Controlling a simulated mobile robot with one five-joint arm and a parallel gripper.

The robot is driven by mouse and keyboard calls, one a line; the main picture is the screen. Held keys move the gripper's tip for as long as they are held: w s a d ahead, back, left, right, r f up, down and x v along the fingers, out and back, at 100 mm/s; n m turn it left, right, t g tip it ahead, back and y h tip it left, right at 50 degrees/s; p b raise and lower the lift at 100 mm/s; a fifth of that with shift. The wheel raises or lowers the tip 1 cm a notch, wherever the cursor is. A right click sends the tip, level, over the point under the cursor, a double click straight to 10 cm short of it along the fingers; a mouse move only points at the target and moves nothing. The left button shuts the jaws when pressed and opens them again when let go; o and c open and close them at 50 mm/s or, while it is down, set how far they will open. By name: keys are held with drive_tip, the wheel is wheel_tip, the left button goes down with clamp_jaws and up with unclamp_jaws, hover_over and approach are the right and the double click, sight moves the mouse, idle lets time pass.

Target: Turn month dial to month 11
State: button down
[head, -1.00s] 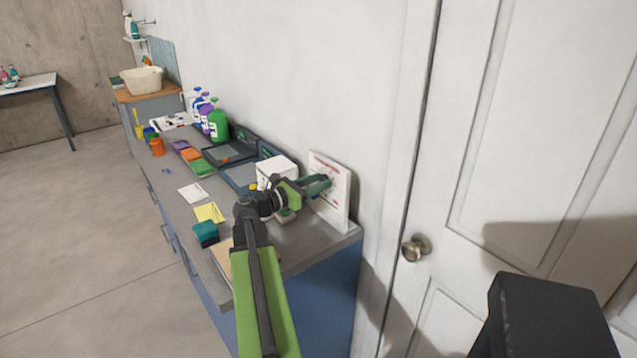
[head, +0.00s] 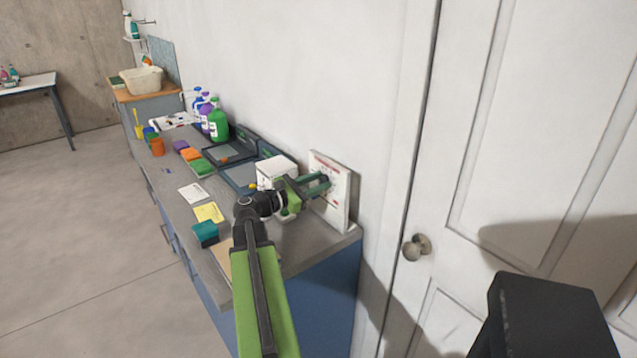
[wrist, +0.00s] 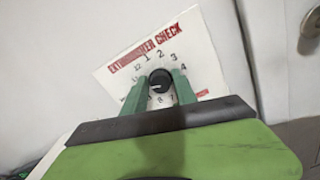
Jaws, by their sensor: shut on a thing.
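The month dial is a round black knob (wrist: 160,80) on a white board headed "EXTINGUISHER CHECK" (wrist: 206,46). Numbers ring the knob; 1, 2, 3 and 4 are readable along its upper side, and some others are hidden by the fingers. A small pale mark on the knob seems to point left, but the exact number is unclear. My gripper (wrist: 160,77) is shut on the knob, with one green finger on each side. In the head view, my gripper (head: 322,184) reaches the front of the upright board (head: 340,205), hiding the knob.
The board stands at the near right end of the grey counter (head: 293,244), against the wall. A white box (head: 277,168) stands close to its left. A teal block (head: 205,233) and yellow paper (head: 209,212) lie nearby. A white door (head: 540,130) is to the right.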

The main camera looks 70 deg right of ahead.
drive_tip(key=shift+s+a+f+m, duration=0.1)
drive_tip(key=shift+m, duration=1.1)
drive_tip(key=c, duration=1)
unclamp_jaws()
drive_tip(key=shift+a, duration=0.1)
drive_tip(key=v, duration=1.7)
drive_tip(key=shift+a, duration=0.15)
